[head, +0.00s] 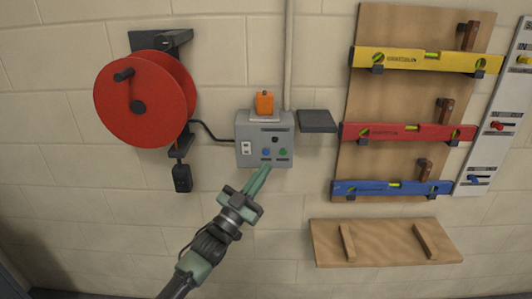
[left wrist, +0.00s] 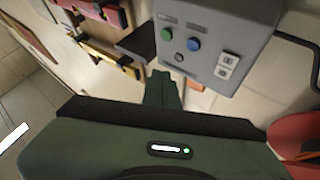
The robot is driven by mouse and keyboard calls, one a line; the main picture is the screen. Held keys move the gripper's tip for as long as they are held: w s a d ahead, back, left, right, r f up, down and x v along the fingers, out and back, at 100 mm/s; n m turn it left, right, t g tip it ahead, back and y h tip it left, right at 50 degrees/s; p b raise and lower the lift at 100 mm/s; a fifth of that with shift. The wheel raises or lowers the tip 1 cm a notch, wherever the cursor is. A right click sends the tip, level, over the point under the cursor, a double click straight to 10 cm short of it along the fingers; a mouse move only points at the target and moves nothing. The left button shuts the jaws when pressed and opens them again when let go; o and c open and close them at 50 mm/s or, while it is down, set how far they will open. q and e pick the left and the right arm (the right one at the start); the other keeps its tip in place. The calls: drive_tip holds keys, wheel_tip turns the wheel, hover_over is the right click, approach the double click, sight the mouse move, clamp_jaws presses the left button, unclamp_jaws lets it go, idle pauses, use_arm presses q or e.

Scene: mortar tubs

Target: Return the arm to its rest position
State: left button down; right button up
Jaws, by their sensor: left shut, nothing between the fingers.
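My left gripper (head: 258,180) reaches up from the lower middle of the head view. Its green fingers are shut with nothing between them. The fingertips are just below the grey control box (head: 245,130), near its lower edge; I cannot tell whether they touch it. In the left wrist view the shut fingers (left wrist: 163,88) point toward the box (left wrist: 225,20), with its blue button, green button and white switch beyond them. My right gripper is in neither view.
A red cable reel (head: 125,105) hangs left of the box, with a black plug (head: 182,178) below it. An orange object (head: 264,102) sits on top of the box. A dark shelf (head: 317,121), a board with yellow, red and blue levels (head: 395,188), and a wooden panel (head: 385,243) are to the right.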

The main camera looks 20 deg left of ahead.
use_arm(q)
wheel_tip(320, 180, down, 22)
drive_tip(key=s+a+f+n+g+y, duration=0.1)
drive_tip(key=s+a+n+g+y, duration=0.15)
drive_tip(key=g+y, duration=0.2)
drive_tip(key=s+a+f+n+g+y, duration=0.15)
drive_tip(key=s+f, duration=0.35)
drive_tip(key=f, duration=0.6)
drive_tip(key=s+f+g+y, duration=0.1)
drive_tip(key=s+f+g, duration=0.2)
drive_tip(key=s+f, duration=0.55)
drive_tip(key=s+f+g+y, duration=0.1)
drive_tip(key=s+f+g, duration=0.5)
drive_tip(key=s+f, duration=1.25)
drive_tip(key=s+f+g, duration=0.3)
drive_tip(key=s, duration=0.9)
drive_tip(key=s+f+g, duration=0.2)
drive_tip(key=s+f, duration=0.2)
drive_tip(key=s, duration=0.8)
drive_tip(key=shift+d+f+n+g+y, duration=0.25)
drive_tip(key=shift+n+g+y, duration=0.05)
drive_tip(key=shift+g+y, duration=0.1)
drive_tip(key=shift+w, duration=0.15)
